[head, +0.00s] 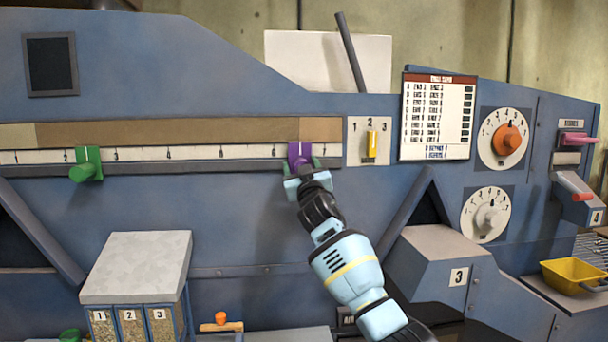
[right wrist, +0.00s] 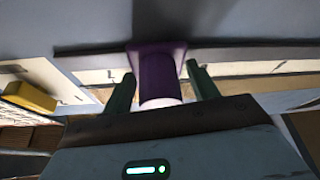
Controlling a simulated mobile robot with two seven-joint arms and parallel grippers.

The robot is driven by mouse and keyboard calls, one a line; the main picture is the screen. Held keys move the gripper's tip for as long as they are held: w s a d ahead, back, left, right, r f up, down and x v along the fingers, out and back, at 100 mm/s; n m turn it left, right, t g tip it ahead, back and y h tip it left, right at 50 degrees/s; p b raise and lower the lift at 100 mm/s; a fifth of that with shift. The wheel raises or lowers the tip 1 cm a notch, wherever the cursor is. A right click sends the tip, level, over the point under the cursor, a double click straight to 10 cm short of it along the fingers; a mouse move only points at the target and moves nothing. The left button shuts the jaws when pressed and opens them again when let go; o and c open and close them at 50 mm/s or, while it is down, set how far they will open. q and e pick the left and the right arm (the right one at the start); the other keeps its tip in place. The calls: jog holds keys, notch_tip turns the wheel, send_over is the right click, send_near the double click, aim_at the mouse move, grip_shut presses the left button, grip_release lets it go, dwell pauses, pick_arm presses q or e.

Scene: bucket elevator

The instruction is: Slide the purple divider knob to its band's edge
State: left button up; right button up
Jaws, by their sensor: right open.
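The purple divider knob (head: 300,154) sits on the scale rail (head: 220,152), toward its right end in the head view. In the right wrist view, the purple knob (right wrist: 160,78) stands between the two green fingers (right wrist: 160,90), with a visible gap on each side. The jaws are open. A green knob (head: 86,166) sits on the same rail at the left. My left gripper is not in view.
A yellow lever (head: 372,144) on a numbered plate is just right of the rail. An orange dial (head: 508,140) and a grey dial (head: 487,216) are further right. A grey-topped box (head: 138,268) juts out below left, and a housing marked 3 (head: 440,255) below right.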

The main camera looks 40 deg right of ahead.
jog(key=v, duration=0.7)
jog(key=shift+s, duration=0.2)
jog(key=shift+a+f, duration=0.1)
dwell(0.5)
